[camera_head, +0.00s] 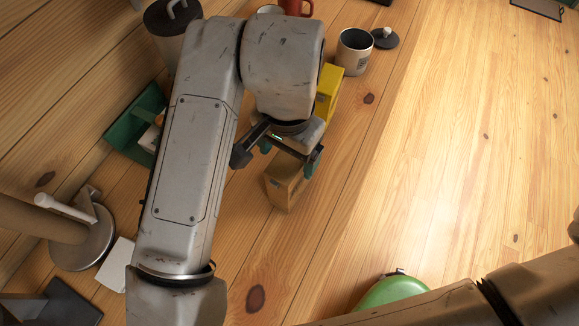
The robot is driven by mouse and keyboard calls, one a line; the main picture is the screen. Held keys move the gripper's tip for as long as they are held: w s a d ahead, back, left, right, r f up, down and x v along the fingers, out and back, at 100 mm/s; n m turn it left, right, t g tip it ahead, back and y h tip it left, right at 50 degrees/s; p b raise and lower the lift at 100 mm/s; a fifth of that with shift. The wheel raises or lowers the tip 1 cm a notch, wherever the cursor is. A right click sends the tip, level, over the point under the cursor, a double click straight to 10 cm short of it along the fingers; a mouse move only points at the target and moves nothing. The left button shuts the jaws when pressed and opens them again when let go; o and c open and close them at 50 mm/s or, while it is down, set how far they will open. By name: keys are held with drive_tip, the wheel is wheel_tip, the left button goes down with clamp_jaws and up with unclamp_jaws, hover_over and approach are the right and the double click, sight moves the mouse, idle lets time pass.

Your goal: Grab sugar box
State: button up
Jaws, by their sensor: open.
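A brown, tan-sided box (284,188) stands on the wooden surface at the centre, directly under my gripper. A bright yellow box (328,88) stands farther back, partly hidden behind my arm. No label is readable on either, so I cannot tell for sure which is the sugar box. My gripper (287,158) points down with its green-tipped fingers apart, over the upper end of the brown box. The fingers seem to lie to either side of that end; whether they touch it is unclear. The arm and gripper hide part of the brown box.
A grey mug (353,53) and a dark lid (385,39) stand at the back, near a red mug (297,7). A green tray (131,118), a paper-roll holder (84,242) and a grey canister (171,24) are left. A green round object (388,291) is at the front. The right side is mostly clear.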

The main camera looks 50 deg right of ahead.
drive_tip(key=shift+s+d+f+b, duration=0.1)
drive_tip(key=shift+s+f+b, duration=0.1)
drive_tip(key=shift+f, duration=1.25)
drive_tip(key=shift+s+d+f+b, duration=0.1)
drive_tip(key=shift+f+b, duration=0.1)
drive_tip(key=shift+f, duration=1.2)
drive_tip(key=shift+a, duration=0.1)
drive_tip(key=c, duration=1.2)
